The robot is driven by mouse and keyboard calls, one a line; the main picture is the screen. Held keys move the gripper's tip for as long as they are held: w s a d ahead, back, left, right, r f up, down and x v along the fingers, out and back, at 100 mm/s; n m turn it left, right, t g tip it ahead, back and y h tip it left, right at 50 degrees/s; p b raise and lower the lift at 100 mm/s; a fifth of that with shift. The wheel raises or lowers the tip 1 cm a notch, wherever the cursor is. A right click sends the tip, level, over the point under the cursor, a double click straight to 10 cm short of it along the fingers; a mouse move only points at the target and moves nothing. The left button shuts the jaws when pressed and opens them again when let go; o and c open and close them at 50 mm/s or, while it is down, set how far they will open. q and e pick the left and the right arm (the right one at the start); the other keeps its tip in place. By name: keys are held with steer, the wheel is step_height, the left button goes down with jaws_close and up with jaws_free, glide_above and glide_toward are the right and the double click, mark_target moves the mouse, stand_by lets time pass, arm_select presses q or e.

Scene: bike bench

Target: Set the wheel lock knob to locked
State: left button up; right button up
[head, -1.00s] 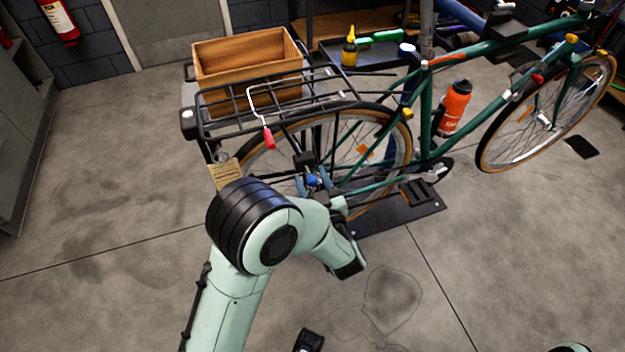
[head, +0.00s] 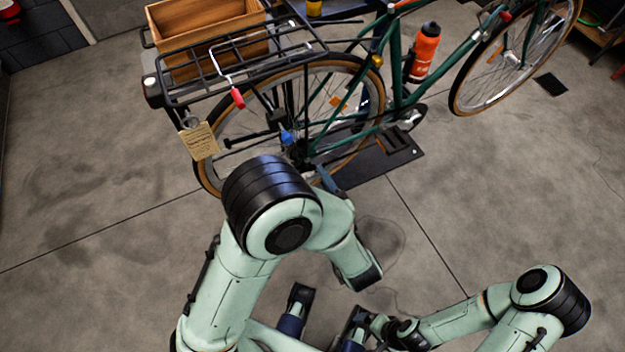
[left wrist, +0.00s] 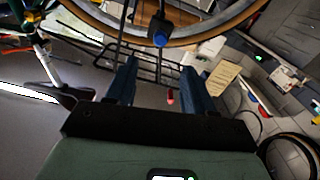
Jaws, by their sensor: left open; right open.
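A small blue knob (head: 287,137), which looks like the wheel lock knob, sits near the rear wheel's hub. In the left wrist view it is a dark piece with a blue end (left wrist: 160,40); its setting cannot be read. My left gripper (head: 304,168) is just in front of it, open and empty, one finger hidden behind my left arm's elbow. In the left wrist view its two blue fingers (left wrist: 158,66) stand apart, with the knob beyond their tips, clear of them. My right gripper (head: 328,305) is open and empty at the bottom, away from the bike.
The green bike's rear wheel (head: 373,82) stands by a black floor plate (head: 376,172). A rack (head: 300,45) with a wooden crate (head: 165,14), a red-tipped lever (head: 237,98) and a paper tag (head: 198,142) are above and left of the hub. Open floor lies left and right.

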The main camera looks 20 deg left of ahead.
mark_target(289, 142)
arm_select(q)
steer(key=c, duration=0.6)
steer(key=shift+s+d+m, duration=0.1)
steer(key=shift+m, duration=0.3)
jaws_close()
steer(key=s+d+m, duration=0.3)
steer(key=d+m, duration=0.1)
steer(key=m, duration=1.5)
steer(key=b+x, duration=0.1)
steer(key=x, duration=1.3)
steer(key=shift+s+a+b, duration=0.1)
steer(key=shift+a+b, duration=0.2)
steer(key=shift+b, duration=0.05)
